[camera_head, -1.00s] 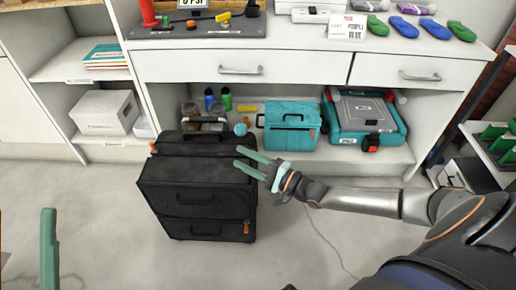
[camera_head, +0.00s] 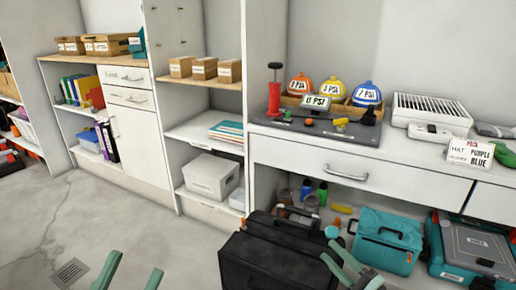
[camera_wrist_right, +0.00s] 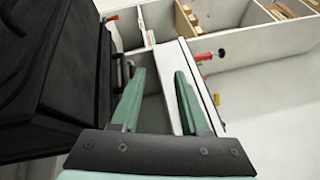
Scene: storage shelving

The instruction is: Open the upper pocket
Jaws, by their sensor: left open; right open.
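The black bag (camera_head: 268,262) stands on the floor in front of the workbench; its lower part is cut off by the bottom edge in the head view. Its pocket fronts and zips cannot be made out there. In the right wrist view the bag (camera_wrist_right: 60,75) fills the left side. My right gripper (camera_head: 330,250) is open and empty beside the bag's right side; it also shows in the right wrist view (camera_wrist_right: 159,73), with nothing between its fingers. My left gripper (camera_head: 135,268) is open and empty at the bottom edge, left of the bag and apart from it.
A teal case (camera_head: 385,243) and a teal toolbox (camera_head: 475,250) sit on the low shelf behind and right of the bag. A drawer (camera_head: 340,170) is above. A white box (camera_head: 212,178) stands on a shelf at left.

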